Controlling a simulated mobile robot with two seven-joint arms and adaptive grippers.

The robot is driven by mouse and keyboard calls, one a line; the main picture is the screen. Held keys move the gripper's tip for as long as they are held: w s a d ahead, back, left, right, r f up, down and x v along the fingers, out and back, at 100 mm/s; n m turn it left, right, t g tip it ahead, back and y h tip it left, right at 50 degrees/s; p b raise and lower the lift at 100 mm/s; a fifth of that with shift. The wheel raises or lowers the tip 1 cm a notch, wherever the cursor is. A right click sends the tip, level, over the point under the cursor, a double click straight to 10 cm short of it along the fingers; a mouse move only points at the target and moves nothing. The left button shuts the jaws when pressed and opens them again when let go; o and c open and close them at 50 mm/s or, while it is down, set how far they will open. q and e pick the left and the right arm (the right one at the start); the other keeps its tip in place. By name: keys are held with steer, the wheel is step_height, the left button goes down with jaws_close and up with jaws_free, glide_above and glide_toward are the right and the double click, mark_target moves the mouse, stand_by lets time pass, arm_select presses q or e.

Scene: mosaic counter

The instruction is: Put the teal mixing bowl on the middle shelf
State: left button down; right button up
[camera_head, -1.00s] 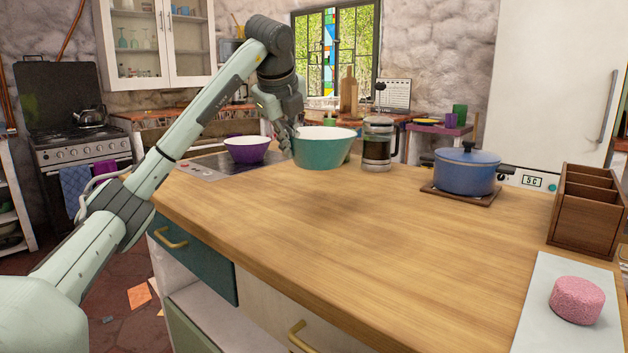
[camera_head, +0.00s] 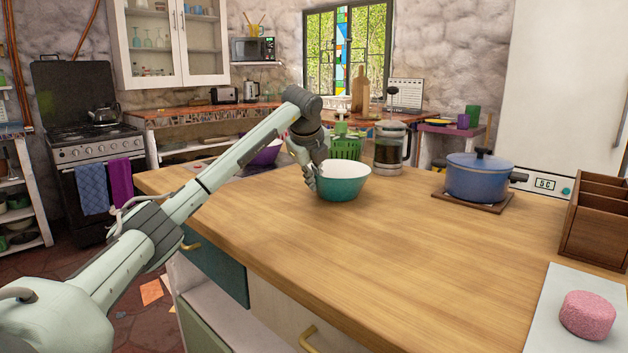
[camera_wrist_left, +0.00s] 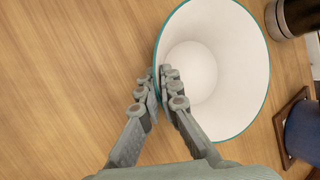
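The teal mixing bowl (camera_head: 345,188), white inside, is upright over the wooden counter, left of the coffee press. I cannot tell whether its base touches the wood. My left gripper (camera_head: 316,178) is at its left rim. In the left wrist view the bowl (camera_wrist_left: 232,95) fills the upper right, and the left gripper (camera_wrist_left: 160,82) has one finger outside the rim and one inside, closed on it. My right gripper is not in view. Open shelves show in a white unit (camera_head: 28,213) at the far left and under the counter; I cannot tell which holds the middle shelf.
The coffee press (camera_head: 390,150) and a green basket (camera_head: 346,147) stand behind the bowl. A purple bowl (camera_head: 266,155) is partly behind my arm. A blue pot (camera_head: 478,178), a wooden organiser (camera_head: 598,222) and a pink block (camera_head: 587,315) are to the right. The front counter (camera_head: 390,255) is clear.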

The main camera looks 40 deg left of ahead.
arm_select(q)
steer(key=c, duration=1.7)
jaws_free()
